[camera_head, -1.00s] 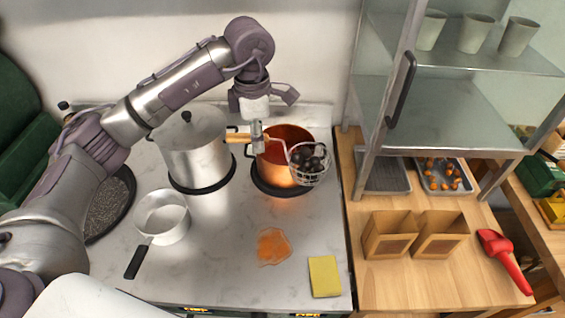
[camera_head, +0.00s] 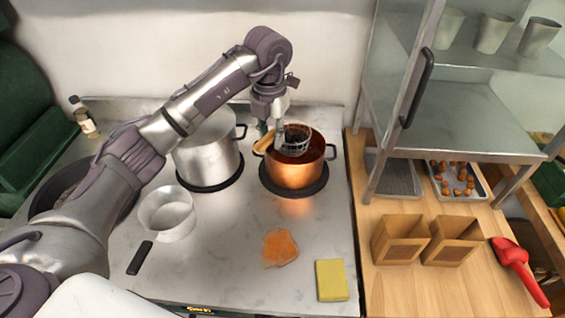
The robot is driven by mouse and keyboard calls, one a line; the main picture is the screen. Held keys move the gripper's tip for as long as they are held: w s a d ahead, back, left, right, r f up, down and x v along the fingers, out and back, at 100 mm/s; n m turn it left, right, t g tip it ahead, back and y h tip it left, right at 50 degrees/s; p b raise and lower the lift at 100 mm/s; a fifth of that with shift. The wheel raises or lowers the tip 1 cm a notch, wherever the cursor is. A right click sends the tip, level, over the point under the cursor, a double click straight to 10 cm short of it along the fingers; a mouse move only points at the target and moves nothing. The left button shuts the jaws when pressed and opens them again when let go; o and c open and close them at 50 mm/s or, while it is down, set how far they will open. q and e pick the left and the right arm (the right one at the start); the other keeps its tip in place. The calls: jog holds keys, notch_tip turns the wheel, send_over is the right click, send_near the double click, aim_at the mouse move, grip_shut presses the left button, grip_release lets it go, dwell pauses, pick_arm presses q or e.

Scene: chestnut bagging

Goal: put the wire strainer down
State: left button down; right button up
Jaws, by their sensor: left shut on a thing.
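The wire strainer (camera_head: 297,141) has a dark mesh basket and a wooden handle (camera_head: 265,142). Its basket is over the back part of the copper pot (camera_head: 292,176), which stands on a black burner. I cannot tell whether the basket touches the pot or what is in it. My left gripper (camera_head: 278,128) reaches down from above and is shut on the strainer by its handle side. The gripper partly hides the handle. My right gripper is not in view.
An orange spill (camera_head: 280,247) and yellow sponge (camera_head: 331,280) lie on the counter. Paper bags (camera_head: 399,240), a red scoop (camera_head: 520,271) and a chestnut tray (camera_head: 458,181) are at right.

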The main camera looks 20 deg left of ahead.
pick_arm(q)
notch_tip(320, 180, down, 8)
jog(key=p, duration=0.2)
dwell(0.3)
jog(key=c, duration=0.9)
grip_release()
jog(key=shift+c, duration=0.2)
jog(key=shift+r, duration=0.1)
notch_tip(320, 180, up, 11)
jog(key=shift+r+b, duration=0.1)
jog(key=shift+b, duration=1.05)
jog(key=shift+s+r, duration=0.1)
jog(key=shift+r, duration=0.35)
